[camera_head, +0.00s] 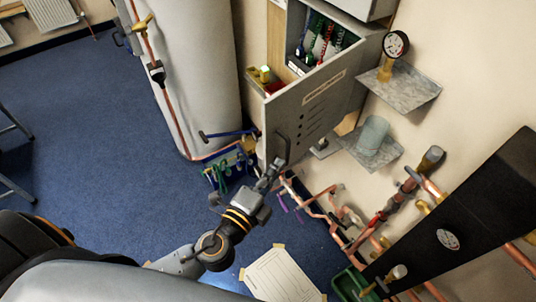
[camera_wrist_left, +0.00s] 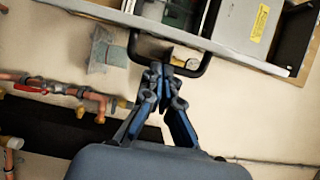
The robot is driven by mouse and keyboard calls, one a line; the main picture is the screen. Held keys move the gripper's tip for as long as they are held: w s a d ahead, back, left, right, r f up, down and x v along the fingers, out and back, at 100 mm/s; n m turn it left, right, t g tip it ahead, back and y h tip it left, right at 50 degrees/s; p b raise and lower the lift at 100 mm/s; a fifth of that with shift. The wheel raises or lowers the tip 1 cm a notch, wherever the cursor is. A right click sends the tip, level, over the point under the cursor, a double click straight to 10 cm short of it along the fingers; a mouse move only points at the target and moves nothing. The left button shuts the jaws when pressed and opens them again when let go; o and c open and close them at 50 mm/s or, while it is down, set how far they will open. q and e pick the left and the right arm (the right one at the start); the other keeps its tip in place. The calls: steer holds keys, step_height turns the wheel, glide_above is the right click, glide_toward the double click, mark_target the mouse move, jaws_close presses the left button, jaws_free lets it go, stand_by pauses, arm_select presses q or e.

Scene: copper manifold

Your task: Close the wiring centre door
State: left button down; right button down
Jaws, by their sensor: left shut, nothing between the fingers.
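The wiring centre door (camera_head: 312,115) is a grey panel with a label and a column of dark holes, and it stands open. Behind it, the wiring centre box (camera_head: 292,38) shows coloured wires inside. The door's dark bar handle (camera_head: 281,146) is near its lower left edge; in the left wrist view the black handle (camera_wrist_left: 205,62) is a U-shaped bar. My left gripper (camera_head: 276,166) is shut and empty at the handle's lower end. In the left wrist view its fingertips (camera_wrist_left: 165,70) overlap the bar; I cannot tell whether they touch. My right gripper is not in view.
A white cylinder tank (camera_head: 195,70) stands left of the box. Copper pipes (camera_head: 330,205) and a black board (camera_head: 480,200) are at right. Wall shelves (camera_head: 410,88) stick out beside the door. A blue tool crate (camera_head: 228,175) and paper sheet (camera_head: 282,278) lie on the floor.

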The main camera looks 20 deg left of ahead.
arm_select(q)
steer(key=shift+w+a, duration=0.2)
steer(key=shift+a, duration=0.4)
steer(key=shift+w+a, duration=0.15)
steer(key=shift+a, duration=0.45)
steer(key=shift+d, duration=0.1)
steer(key=shift+w, duration=0.1)
